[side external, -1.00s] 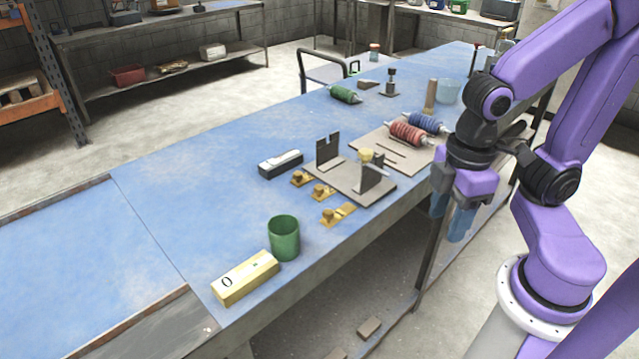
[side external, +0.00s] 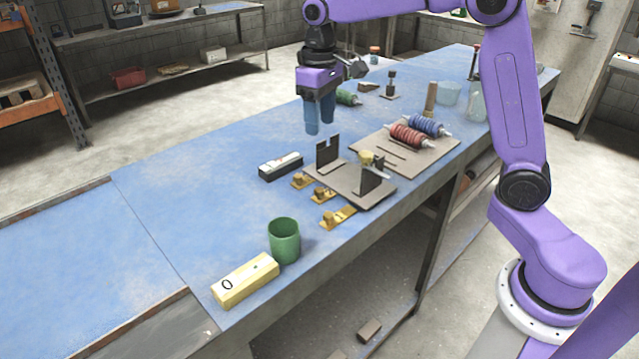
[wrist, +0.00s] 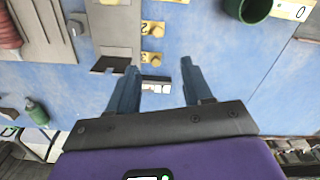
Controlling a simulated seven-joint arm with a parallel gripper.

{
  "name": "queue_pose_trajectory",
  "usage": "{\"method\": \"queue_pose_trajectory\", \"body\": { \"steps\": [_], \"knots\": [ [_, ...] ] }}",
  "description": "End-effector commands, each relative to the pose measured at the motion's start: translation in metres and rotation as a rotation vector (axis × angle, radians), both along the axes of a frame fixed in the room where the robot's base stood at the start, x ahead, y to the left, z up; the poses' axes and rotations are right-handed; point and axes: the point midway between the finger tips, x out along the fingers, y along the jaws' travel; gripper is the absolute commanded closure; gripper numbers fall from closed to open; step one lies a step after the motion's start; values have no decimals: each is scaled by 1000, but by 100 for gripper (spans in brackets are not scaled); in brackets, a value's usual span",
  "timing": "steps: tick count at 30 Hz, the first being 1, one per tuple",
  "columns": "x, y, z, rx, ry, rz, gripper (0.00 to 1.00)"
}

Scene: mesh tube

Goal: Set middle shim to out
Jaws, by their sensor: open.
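Three brass shims with knobs lie in a row along the left edge of a fixture. The middle shim (side external: 322,193) sits between the far shim (side external: 300,180) and the near shim (side external: 337,215). In the wrist view the middle shim (wrist: 152,28) has a dark mark, perhaps a digit, beside its knob. The fixture has a flat base plate (side external: 350,183) and two dark uprights. My gripper (side external: 319,127) is open and empty, pointing down above the table, beyond the row. In the wrist view its blue fingers (wrist: 158,68) are spread, with the shims ahead of them.
A black-and-white box (side external: 281,165) lies beside the fixture, seen between my fingers in the wrist view (wrist: 156,85). A green cup (side external: 284,240) and a yellow block (side external: 245,280) stand nearer. A board with red and blue rollers (side external: 408,136) lies right. The table's left is clear.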

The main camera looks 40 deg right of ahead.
Motion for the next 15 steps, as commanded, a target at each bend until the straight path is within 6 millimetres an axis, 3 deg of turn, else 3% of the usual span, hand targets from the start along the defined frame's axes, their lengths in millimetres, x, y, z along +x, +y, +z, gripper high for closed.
{"method": "queue_pose_trajectory", "body": {
  "steps": [7, 15],
  "knots": [
    [5, -4, -13, -1, 3, -15, 50],
    [4, -4, -61, -1, 5, -13, 50]
  ]
}}
